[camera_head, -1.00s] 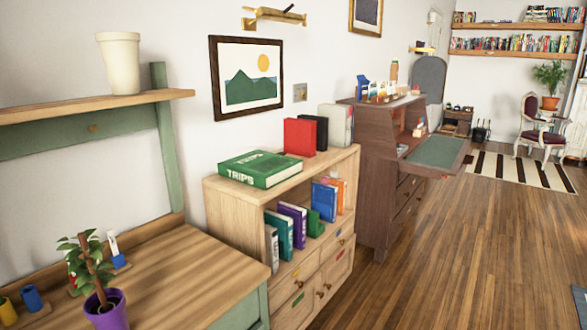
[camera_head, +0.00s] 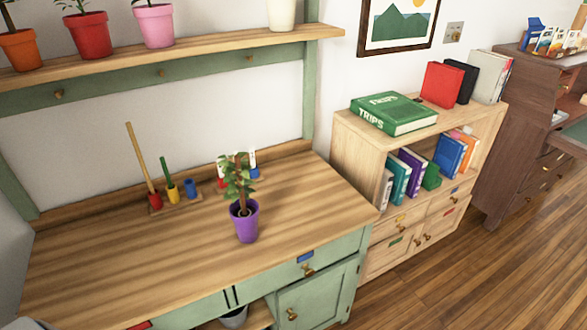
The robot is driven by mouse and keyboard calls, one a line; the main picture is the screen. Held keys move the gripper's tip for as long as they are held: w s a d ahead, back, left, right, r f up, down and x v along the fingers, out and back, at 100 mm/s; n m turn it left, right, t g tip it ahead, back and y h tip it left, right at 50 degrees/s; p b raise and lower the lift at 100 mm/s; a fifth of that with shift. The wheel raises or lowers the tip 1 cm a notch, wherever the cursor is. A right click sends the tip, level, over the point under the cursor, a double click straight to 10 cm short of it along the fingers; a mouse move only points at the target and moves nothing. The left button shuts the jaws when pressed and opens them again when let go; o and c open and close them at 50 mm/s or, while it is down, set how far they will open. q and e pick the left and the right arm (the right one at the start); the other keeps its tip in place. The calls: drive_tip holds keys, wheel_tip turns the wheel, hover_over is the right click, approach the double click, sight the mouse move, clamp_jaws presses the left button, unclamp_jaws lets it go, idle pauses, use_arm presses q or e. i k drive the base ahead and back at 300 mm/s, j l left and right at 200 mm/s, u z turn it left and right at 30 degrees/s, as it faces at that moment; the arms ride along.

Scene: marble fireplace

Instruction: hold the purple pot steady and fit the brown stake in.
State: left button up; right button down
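The purple pot (camera_head: 246,225) stands upright on the wooden worktop of a green bench, holding a leafy plant (camera_head: 238,180). A thick brown upright piece (camera_head: 241,167) rises among the leaves; I cannot tell whether it is a stem or a stake. Left of the pot, a small wooden rack (camera_head: 174,203) holds red, yellow and blue pieces. A long tan-brown stake (camera_head: 138,155) stands tilted in the red one, and a shorter green stick (camera_head: 166,170) in the yellow one.
Small white tags with a blue base (camera_head: 254,172) stand behind the plant. An upper shelf (camera_head: 190,48) carries orange, red, pink and cream pots. A bookcase (camera_head: 350,140) stands right of the bench. The worktop's front and left are clear.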

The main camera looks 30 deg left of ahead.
sight(237, 163)
drive_tip(key=i+u, duration=0.1)
drive_tip(key=u, duration=0.75)
drive_tip(key=i+l+u, duration=0.1)
drive_tip(key=u, duration=0.35)
drive_tip(key=l+u, duration=0.15)
drive_tip(key=l, duration=0.15)
drive_tip(key=k+l+u, duration=0.15)
drive_tip(key=l, duration=0.15)
drive_tip(key=i, duration=0.05)
